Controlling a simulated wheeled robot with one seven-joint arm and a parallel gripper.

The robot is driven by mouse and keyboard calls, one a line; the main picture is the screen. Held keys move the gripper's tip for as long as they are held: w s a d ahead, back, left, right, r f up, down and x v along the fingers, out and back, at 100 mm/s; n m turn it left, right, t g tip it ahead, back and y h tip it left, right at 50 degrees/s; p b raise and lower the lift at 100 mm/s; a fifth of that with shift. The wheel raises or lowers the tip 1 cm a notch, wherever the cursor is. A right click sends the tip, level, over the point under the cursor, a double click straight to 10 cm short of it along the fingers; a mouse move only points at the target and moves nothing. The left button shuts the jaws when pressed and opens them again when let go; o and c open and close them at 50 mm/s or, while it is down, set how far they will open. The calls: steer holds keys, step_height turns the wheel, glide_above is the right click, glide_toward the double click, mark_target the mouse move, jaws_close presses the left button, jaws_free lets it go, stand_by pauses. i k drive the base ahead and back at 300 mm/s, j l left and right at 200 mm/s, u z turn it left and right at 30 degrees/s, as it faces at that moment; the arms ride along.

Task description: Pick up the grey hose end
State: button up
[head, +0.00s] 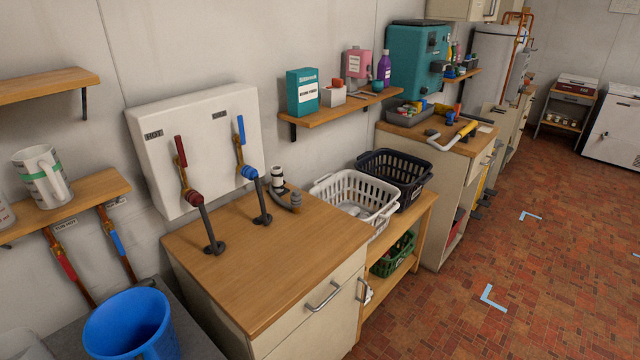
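A short, dark grey curved piece with a ribbed end (295,200), which looks like the grey hose end, lies on the back right of the wooden counter (290,250). A small white and black upright fitting (277,178) stands right behind it, touching or nearly so. The piece is small in the view, so I cannot tell exactly where it joins other parts. My gripper is not in the head view.
Two grey pipes with red (193,198) and blue (249,173) collars rise from the counter left of the piece. A white basket (350,195) and a black basket (400,170) stand to its right. A blue bucket (130,325) is front left. The right floor is open.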

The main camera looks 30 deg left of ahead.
mark_target(295, 197)
steer(key=i+u, duration=0.1)
steer(key=i, duration=0.4)
steer(key=i+l+u, duration=0.1)
steer(key=i, duration=0.45)
steer(key=i+u, duration=0.2)
steer(key=u, duration=0.2)
steer(key=i+u, duration=0.15)
steer(key=u, duration=0.2)
steer(key=i+l+u, duration=0.1)
steer(key=u, duration=0.3)
steer(key=i+l+u, duration=0.2)
steer(key=u, duration=0.15)
steer(key=i+l+u, duration=0.1)
steer(key=i+u, duration=0.15)
steer(key=u, duration=0.15)
steer(key=i+l+u, duration=0.2)
steer(key=u, duration=0.15)
